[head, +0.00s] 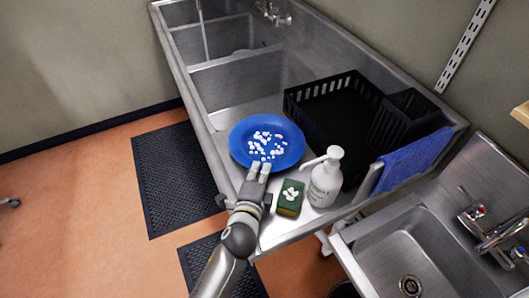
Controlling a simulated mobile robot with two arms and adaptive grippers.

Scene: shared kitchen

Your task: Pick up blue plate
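The blue plate (240,148) lies on the steel sink counter, in front of the basins, with many small white bits scattered on it. My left gripper (260,168) is at the plate's near rim, with its two fingertips overlapping that rim in the picture. A narrow gap seems to show between the fingers, but I cannot tell whether they touch or grip the rim. My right gripper is not in view.
A green sponge (289,204) with white bits and a white soap bottle (325,181) stand close right of the gripper. A black dish rack (337,108) is behind the plate. A blue cloth (413,160) hangs at right. Water runs into the far basin.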

